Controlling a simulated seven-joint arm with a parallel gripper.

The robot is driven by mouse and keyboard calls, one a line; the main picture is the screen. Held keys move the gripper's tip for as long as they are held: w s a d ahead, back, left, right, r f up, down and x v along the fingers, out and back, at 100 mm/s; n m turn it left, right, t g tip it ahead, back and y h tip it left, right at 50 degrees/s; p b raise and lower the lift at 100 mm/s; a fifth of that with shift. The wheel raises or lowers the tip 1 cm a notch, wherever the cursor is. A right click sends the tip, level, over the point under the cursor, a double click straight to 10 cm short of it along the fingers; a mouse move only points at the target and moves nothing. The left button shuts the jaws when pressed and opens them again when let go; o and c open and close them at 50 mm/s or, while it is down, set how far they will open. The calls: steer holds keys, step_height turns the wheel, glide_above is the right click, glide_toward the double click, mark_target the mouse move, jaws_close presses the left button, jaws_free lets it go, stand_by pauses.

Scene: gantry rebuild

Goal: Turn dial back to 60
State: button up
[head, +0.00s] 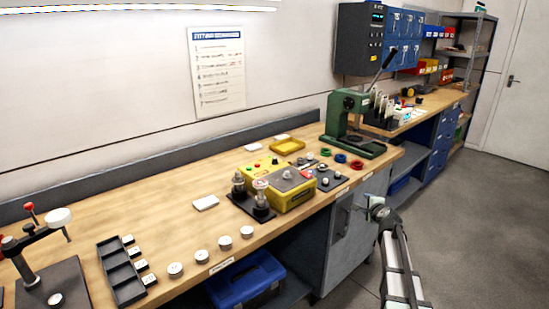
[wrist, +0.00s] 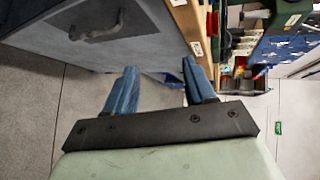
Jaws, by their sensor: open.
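A yellow box (head: 296,197) stands on the workbench in the head view. A small pale round knob (head: 288,173) on its grey top plate looks like the dial. Its marks and setting are too small to read. My gripper (head: 376,208) is in front of the bench, to the right of the box and apart from it. In the wrist view my gripper (wrist: 160,82) has its two blue fingers spread with nothing between them. The dial does not show clearly in the wrist view.
A grey cabinet door with a handle (wrist: 98,28) is close to my gripper. Open floor (head: 450,235) lies to the right.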

steer(key=w+d+r+m+t, duration=0.1)
steer(key=w+r+t, duration=0.15)
steer(key=r, duration=0.75)
steer(key=w+d+r+m+t+h, duration=0.1)
steer(key=w+d+r+m, duration=0.15)
steer(key=r, duration=0.75)
steer(key=w+d+r+m+t, duration=0.1)
steer(key=w+r, duration=0.2)
steer(key=r, duration=0.7)
steer(key=n+g+h, duration=0.1)
steer(key=n+g, duration=1.3)
steer(key=n, duration=0.6)
glide_toward(274, 159)
steer(key=x, duration=0.8)
steer(key=shift+w+d+f, duration=0.2)
steer(key=shift+w+f, duration=0.1)
steer(key=shift+w, duration=0.1)
